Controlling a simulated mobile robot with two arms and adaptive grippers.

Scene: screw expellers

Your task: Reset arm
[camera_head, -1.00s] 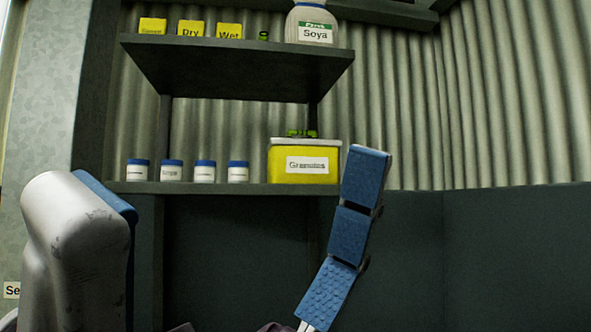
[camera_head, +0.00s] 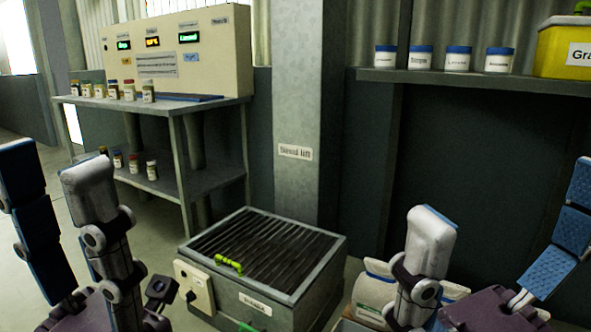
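My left gripper (camera_head: 52,160) stands at the lower left in the head view. Its fingers point up and stand apart, with nothing visible between them. My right gripper (camera_head: 507,190) is at the lower right, fingers pointing up and spread wide, with nothing visible between them. The wrists of both grippers are cut off by the bottom edge.
A grated box (camera_head: 262,255) with a green handle stands between the grippers. A control panel (camera_head: 190,55) and small jars (camera_head: 130,91) are on a metal table (camera_head: 215,106) behind. A shelf (camera_head: 480,82) holds white jars (camera_head: 458,58) and a yellow container (camera_head: 568,45).

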